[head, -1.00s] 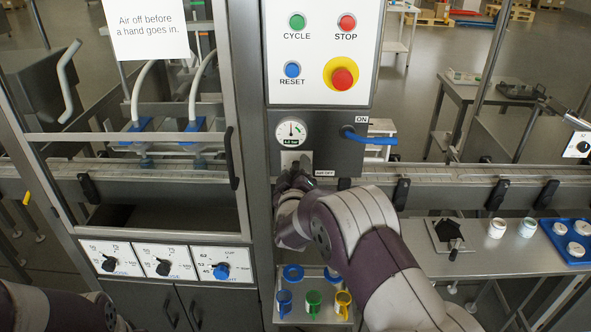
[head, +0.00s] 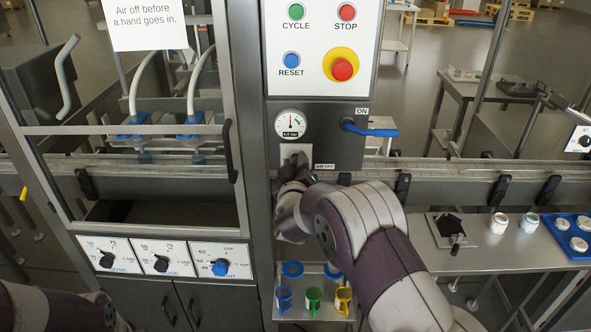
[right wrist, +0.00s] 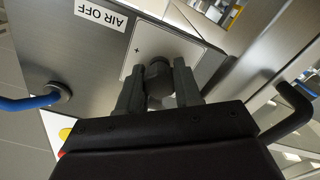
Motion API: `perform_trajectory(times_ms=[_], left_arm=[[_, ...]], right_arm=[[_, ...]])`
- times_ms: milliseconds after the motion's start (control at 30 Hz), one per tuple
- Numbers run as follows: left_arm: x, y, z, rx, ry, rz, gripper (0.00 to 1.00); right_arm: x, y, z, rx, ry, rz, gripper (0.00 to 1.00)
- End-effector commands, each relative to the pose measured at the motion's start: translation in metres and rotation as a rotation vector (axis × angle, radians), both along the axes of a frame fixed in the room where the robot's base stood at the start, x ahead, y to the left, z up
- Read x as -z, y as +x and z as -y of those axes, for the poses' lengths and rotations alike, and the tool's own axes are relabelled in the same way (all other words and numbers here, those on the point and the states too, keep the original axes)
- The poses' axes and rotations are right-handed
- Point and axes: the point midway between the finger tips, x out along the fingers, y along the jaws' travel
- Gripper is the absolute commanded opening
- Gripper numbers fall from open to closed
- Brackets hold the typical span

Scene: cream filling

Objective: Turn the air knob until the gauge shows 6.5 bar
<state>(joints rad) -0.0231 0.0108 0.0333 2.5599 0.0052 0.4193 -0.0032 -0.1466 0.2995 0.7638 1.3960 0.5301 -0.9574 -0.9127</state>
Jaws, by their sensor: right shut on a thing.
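The round white air gauge (head: 290,124) is on the grey panel below the control buttons. Its needle points nearly straight up, and the digits under it are too small to read surely. The dark air knob (right wrist: 158,80) sits on a white plate (right wrist: 178,48) marked with a plus, below the gauge. My right gripper (right wrist: 158,88) is shut on the knob, with one finger on each side. In the head view my right gripper (head: 294,170) hides most of the knob. My left gripper is not in view; only part of my left arm shows at the lower left.
A blue-handled lever (head: 370,130) marked ON is right of the gauge; it also shows in the right wrist view (right wrist: 30,102). A red stop button (head: 342,69) is above. A guard door handle (head: 229,150) is to the left. Blue, green and yellow cups stand on a tray (head: 316,312) below.

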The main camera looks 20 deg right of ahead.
Motion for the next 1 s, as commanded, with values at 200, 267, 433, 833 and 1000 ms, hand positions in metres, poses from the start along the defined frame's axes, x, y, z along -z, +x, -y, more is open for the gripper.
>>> perform_trajectory(times_ms=[200,267,433,833,1000], left_arm=[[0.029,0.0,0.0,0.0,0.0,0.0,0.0],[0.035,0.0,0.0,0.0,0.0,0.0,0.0],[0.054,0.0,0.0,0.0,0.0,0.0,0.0],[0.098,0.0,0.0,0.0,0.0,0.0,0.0],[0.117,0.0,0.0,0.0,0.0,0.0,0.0]], right_arm=[[0.003,0.0,0.0,0.0,0.189,0.062,0.04],[0.003,0.0,0.001,0.0,0.245,0.077,0.04],[0.003,0.0,0.001,-0.001,0.4,0.123,0.04],[0.002,0.0,0.002,-0.002,0.766,0.229,0.04],[0.001,-0.001,0.003,-0.003,0.921,0.275,0.04]])
